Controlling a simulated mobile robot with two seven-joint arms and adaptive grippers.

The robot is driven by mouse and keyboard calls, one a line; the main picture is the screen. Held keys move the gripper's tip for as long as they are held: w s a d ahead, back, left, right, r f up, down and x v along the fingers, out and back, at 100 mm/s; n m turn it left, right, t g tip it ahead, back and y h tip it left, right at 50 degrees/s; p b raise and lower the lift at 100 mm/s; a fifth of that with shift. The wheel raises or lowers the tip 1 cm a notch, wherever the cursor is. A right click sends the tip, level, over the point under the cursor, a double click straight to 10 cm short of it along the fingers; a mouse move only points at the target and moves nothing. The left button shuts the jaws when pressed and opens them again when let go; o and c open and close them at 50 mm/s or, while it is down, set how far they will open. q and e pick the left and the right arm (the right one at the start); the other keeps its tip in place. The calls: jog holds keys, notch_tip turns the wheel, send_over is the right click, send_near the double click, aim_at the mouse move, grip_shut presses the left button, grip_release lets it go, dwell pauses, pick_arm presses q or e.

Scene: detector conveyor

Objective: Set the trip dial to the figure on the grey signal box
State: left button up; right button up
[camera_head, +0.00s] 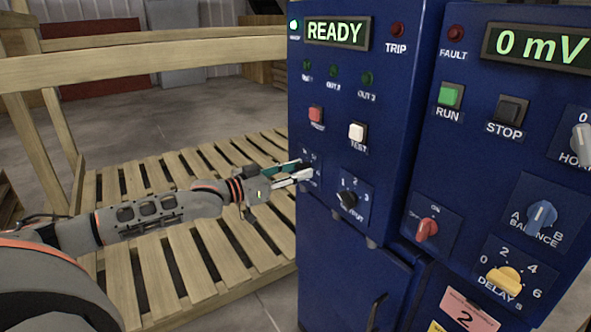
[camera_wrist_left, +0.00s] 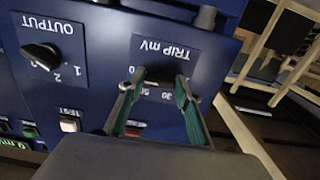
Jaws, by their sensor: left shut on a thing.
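My left gripper (camera_head: 302,172) reaches in from the left to the front of the blue cabinet (camera_head: 340,90). In the left wrist view its two fingers (camera_wrist_left: 161,82) are shut on the dark trip dial (camera_wrist_left: 159,75), one on each side. The dial sits on a panel marked TRIP mV (camera_wrist_left: 165,52), upside down in that view. Figures 30 and 50 show between the fingers; the dial's pointer and the other figures are mostly hidden. In the head view the gripper covers the dial. No grey signal box is in sight. My right gripper is not in view.
The OUTPUT dial (camera_head: 347,199) is just right of the trip panel. The red (camera_head: 316,114) and white TEST (camera_head: 357,131) buttons are above. The display reads READY (camera_head: 337,32). A second cabinet section with a STOP button (camera_head: 511,110) is at right. A wooden pallet (camera_head: 180,270) lies left.

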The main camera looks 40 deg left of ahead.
pick_arm(q)
jog(key=shift+f, duration=0.2)
dwell(0.3)
jog(key=o, duration=1.1)
jog(key=shift+r, duration=0.1)
jog(key=shift+s, duration=0.15)
jog(key=v, duration=1.1)
jog(key=shift+s+a, duration=0.15)
jog(key=shift+s, duration=0.15)
